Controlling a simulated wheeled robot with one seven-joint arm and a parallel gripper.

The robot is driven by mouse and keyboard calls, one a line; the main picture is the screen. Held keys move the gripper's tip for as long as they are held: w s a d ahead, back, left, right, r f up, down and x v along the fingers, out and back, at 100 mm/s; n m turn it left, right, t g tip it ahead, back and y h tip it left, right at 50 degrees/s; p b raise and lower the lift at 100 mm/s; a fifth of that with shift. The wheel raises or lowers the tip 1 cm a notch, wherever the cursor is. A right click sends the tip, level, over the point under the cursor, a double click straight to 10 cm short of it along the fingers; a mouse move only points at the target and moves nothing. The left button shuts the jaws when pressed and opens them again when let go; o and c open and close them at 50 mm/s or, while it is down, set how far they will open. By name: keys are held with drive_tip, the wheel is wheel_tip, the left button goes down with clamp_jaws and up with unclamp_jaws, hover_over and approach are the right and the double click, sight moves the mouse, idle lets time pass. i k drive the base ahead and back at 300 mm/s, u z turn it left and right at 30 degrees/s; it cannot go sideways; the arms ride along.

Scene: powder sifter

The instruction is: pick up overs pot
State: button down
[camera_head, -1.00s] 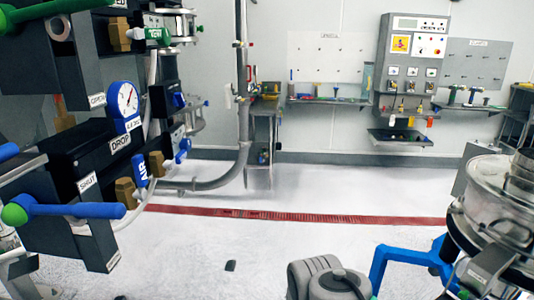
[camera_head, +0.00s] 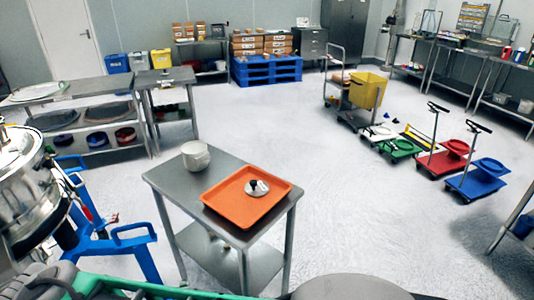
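A pale grey-white pot (camera_head: 196,156), which looks like the overs pot, stands upright on the back left part of a small steel table (camera_head: 171,179). It has a rounded body and what looks like a handle on its right side. Nothing is touching it from above. My gripper is not in view, so its opening and anything in it cannot be seen.
An orange tray (camera_head: 228,211) holding a small metal piece with a dark knob (camera_head: 257,187) lies right of the pot. The steel sifter (camera_head: 28,190) on a blue frame (camera_head: 138,240) stands at left. Wheeled trolleys (camera_head: 480,187) stand at right. Floor behind the table is clear.

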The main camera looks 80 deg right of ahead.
sight(195, 155)
drive_tip(key=z, duration=0.95)
drive_tip(key=i, duration=0.8)
drive_tip(key=u, duration=0.05)
